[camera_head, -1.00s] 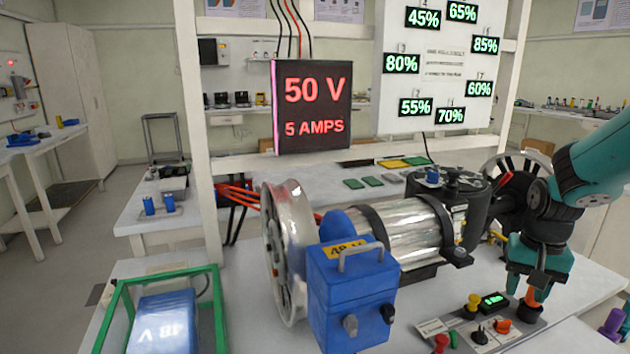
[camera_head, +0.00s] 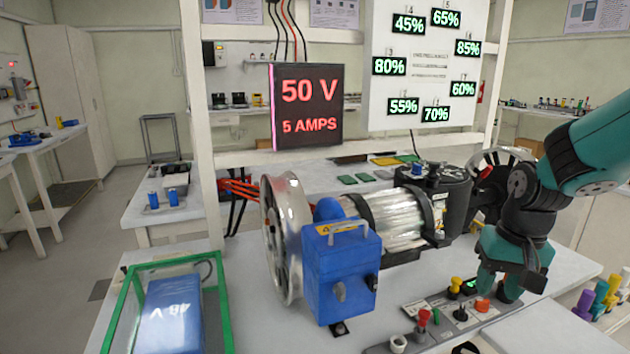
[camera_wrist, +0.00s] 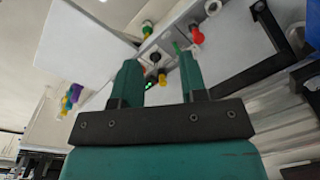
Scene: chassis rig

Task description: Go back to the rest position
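My gripper (camera_head: 512,282) is at the right in the head view, at the end of my teal arm, pointing down over the control panel (camera_head: 440,322) on the bench. In the wrist view my gripper's two teal fingers (camera_wrist: 160,78) stand apart with nothing held between them. In the head view the panel's yellow knob (camera_head: 455,284) and red knob (camera_head: 423,316) stand left of my gripper. A dark knob is partly hidden beside the fingers.
A blue box (camera_head: 340,275) stands before a metal wheel (camera_head: 285,240) and a shiny cylinder (camera_head: 385,220). A green-framed case (camera_head: 222,305) holds a blue battery (camera_head: 173,315). Colored pegs (camera_head: 600,290) stand at the far right. A display (camera_head: 308,105) reads 50 V, 5 AMPS.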

